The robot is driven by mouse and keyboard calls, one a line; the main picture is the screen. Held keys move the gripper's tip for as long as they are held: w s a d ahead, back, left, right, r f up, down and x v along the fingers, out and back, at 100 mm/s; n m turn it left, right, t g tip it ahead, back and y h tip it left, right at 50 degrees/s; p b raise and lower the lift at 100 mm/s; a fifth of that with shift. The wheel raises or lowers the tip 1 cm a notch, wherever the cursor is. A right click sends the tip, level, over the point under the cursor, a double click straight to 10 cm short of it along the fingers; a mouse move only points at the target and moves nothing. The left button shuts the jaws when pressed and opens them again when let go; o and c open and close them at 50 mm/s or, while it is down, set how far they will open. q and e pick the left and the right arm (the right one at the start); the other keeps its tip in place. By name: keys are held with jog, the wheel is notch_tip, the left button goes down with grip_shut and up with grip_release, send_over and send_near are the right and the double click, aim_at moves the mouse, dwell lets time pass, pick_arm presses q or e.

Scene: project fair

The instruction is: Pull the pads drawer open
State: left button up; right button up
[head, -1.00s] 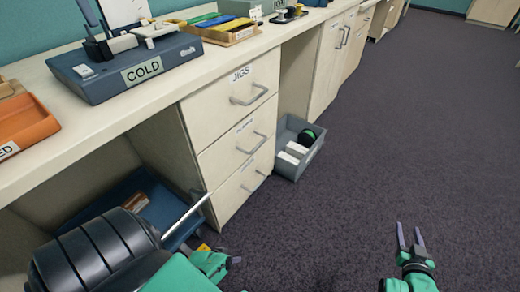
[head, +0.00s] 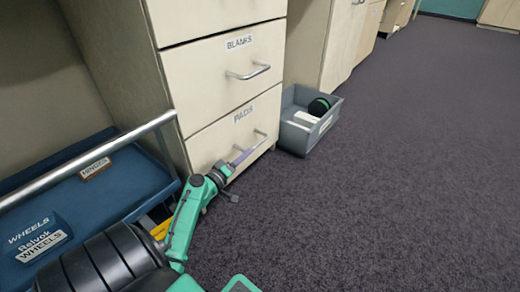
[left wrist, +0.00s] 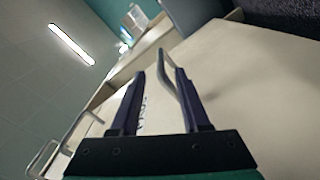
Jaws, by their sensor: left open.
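The pads drawer (head: 215,140) is the lowest drawer of the pale cabinet, with a PADS label, and looks closed. Its grey bar handle (head: 262,140) is at the right part of its front. My left gripper (head: 240,157) is at this handle, its fingers partly hiding the handle's left end. In the left wrist view the open left gripper (left wrist: 161,76) has the pads drawer handle (left wrist: 168,70) showing between its fingers, close to the right finger. I cannot tell whether they touch. My right gripper is not in view.
The blanks drawer (head: 225,65) is above. A grey bin (head: 290,139) with a dark round thing stands on the floor right of the cabinet. A blue cart tray (head: 110,190) with a metal rail is at left. The dark carpet (head: 400,180) at right is clear.

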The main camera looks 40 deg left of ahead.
aim_at(266, 137)
pick_arm(q)
jog(key=w+b, duration=0.1)
jog(key=w, duration=0.7)
jog(key=shift+a+f, duration=0.1)
jog(key=shift+a, duration=0.05)
grip_shut()
jog(key=shift+a, duration=0.1)
dwell(0.8)
